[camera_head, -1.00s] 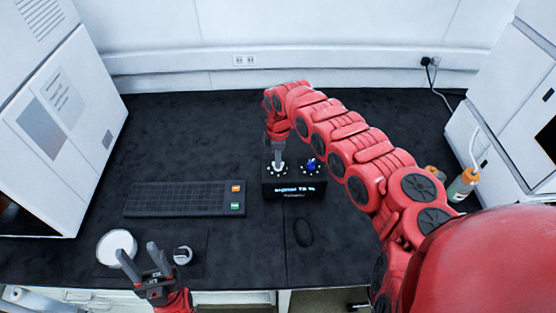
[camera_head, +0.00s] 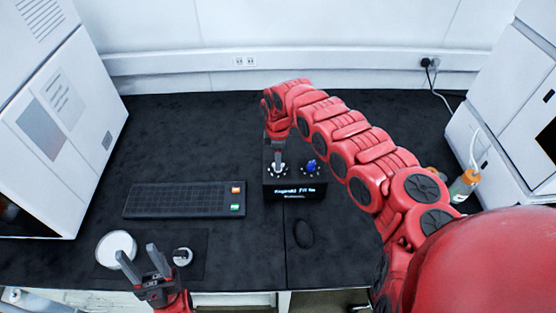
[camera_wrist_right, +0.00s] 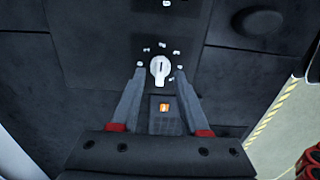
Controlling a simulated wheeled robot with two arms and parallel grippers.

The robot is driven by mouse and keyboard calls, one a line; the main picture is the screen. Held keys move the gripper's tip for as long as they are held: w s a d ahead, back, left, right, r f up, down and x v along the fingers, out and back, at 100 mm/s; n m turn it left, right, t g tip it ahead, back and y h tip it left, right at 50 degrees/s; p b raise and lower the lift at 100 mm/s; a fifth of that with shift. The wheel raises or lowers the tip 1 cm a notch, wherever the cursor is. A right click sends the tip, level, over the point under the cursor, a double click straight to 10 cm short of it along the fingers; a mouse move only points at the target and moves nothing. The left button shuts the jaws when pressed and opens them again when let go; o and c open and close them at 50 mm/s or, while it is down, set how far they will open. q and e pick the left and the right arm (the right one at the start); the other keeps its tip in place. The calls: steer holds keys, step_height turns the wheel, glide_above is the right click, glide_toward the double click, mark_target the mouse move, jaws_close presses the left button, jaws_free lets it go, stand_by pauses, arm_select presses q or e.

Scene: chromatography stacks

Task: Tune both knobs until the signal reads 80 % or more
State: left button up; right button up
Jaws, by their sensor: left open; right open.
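The dark control box (camera_head: 268,184) stands mid-table. Its lit display (camera_head: 295,191) shows text too blurred to read surely; I cannot tell a signal percentage. The white knob (camera_head: 278,170) is on the box's left, the blue knob (camera_head: 311,166) on its right. My right gripper (camera_head: 277,162) points down over the white knob. In the right wrist view the white knob (camera_wrist_right: 160,68) lies between the open fingertips, with gaps on both sides and a dark pointer line on it. The blue knob is not visible there. My left gripper (camera_head: 139,252) is open and empty near the front edge.
A keyboard (camera_head: 180,200) with orange and green keys lies left of the box. A black mouse (camera_head: 303,233) lies in front of it. A white round dish (camera_head: 116,246) and a small round item (camera_head: 182,256) are near my left gripper. A bottle (camera_head: 464,185) stands right.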

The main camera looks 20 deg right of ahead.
step_height(320, 180, up, 17)
steer(key=b, duration=0.4)
steer(key=shift+f, duration=0.15)
steer(key=shift+f, duration=0.1)
